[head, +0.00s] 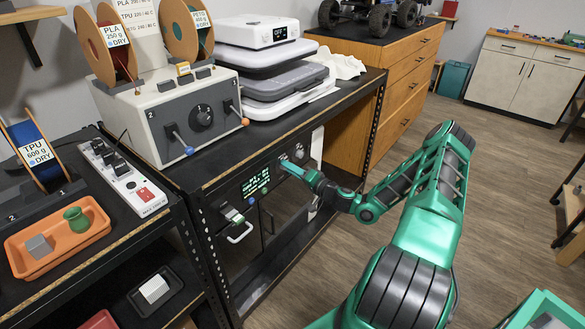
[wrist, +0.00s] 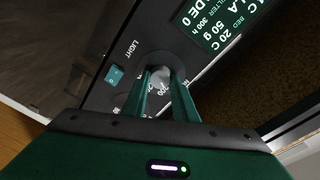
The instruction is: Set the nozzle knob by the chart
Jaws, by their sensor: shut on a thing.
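My gripper (head: 290,168) reaches the front panel of the printer under the bench top. In the wrist view its two fingers (wrist: 163,90) are shut on a round grey knob (wrist: 158,72), one on each side. Dial figures, one reading 200, show around the knob, partly hidden by the fingers; I cannot tell its exact setting. A lit display (head: 256,182) is beside it, and it also shows in the wrist view (wrist: 226,25) with bed and filter readings.
A light switch (wrist: 115,75) sits close beside the knob. A handle (head: 240,233) sticks out low on the printer front. A grey box with levers (head: 190,115) and stacked machines (head: 270,75) stand on the bench top. The floor (head: 500,190) at right is clear.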

